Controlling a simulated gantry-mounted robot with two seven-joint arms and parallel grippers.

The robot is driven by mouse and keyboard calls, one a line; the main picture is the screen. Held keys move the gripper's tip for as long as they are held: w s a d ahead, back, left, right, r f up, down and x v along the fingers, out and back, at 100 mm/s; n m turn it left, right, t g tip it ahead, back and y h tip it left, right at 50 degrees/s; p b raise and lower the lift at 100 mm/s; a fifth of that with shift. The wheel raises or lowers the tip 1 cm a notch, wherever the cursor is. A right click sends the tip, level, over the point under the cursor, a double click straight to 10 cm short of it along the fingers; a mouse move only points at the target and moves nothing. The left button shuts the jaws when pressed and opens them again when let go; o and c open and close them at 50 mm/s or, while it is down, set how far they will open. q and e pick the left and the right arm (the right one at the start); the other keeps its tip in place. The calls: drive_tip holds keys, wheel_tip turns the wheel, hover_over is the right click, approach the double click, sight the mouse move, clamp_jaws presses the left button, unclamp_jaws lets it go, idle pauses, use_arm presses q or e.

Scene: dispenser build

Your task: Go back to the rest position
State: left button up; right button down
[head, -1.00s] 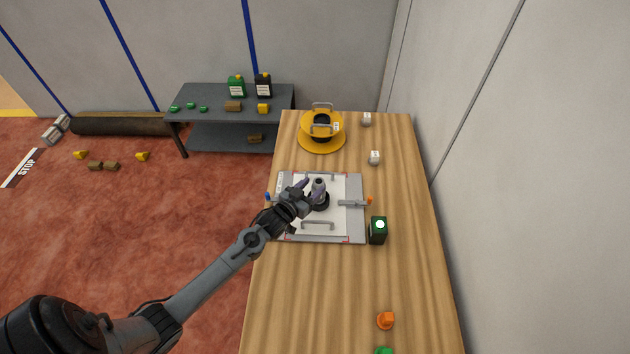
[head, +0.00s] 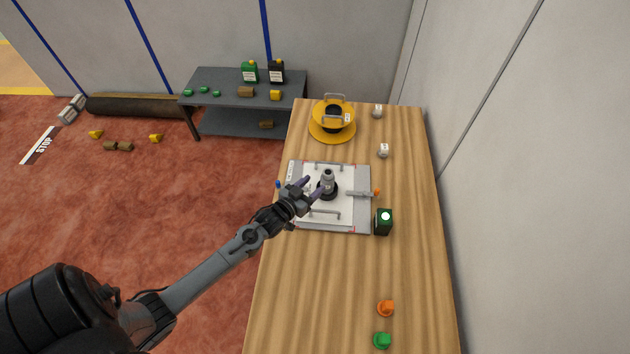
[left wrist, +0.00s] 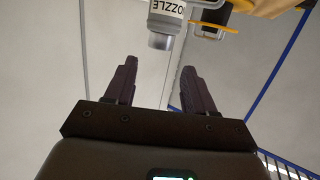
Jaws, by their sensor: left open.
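My left gripper (head: 311,187) is open in the head view, with its dark fingers spread over the left part of a white and grey plate (head: 345,216). Its tips are close to a grey upright part on a black round base (head: 327,183); I cannot tell if they touch it. In the left wrist view the same gripper (left wrist: 159,66) has nothing between its fingers. A grey cylinder with a label partly reading "OZZLE" (left wrist: 161,41) shows beyond the tips. My right gripper is not in view.
The plate lies on a wooden table (head: 340,285). A yellow flanged part (head: 331,134) stands behind it. A dark green box (head: 383,222) stands right of the plate. Orange (head: 386,308) and green (head: 382,340) pieces lie at the front right. A grey shelf (head: 222,88) stands back left.

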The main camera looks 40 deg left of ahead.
use_arm(q)
drive_tip(key=s+d+g+h, duration=0.2)
drive_tip(key=s+d+g, duration=0.2)
drive_tip(key=s+d, duration=0.9)
drive_tip(key=s+d+r+m+g, duration=0.2)
drive_tip(key=s+r+g, duration=0.15)
drive_tip(key=s, duration=0.35)
drive_tip(key=s+d+r+m+g, duration=0.1)
drive_tip(key=s+d+r+g, duration=0.2)
drive_tip(key=s+g, duration=0.25)
wheel_tip(320, 180, up, 17)
drive_tip(key=p, duration=1.6)
drive_tip(key=shift+s+t+p, duration=0.25)
drive_tip(key=shift+t+p, duration=0.1)
drive_tip(key=shift+t, duration=0.05)
drive_tip(key=shift+a, duration=0.1)
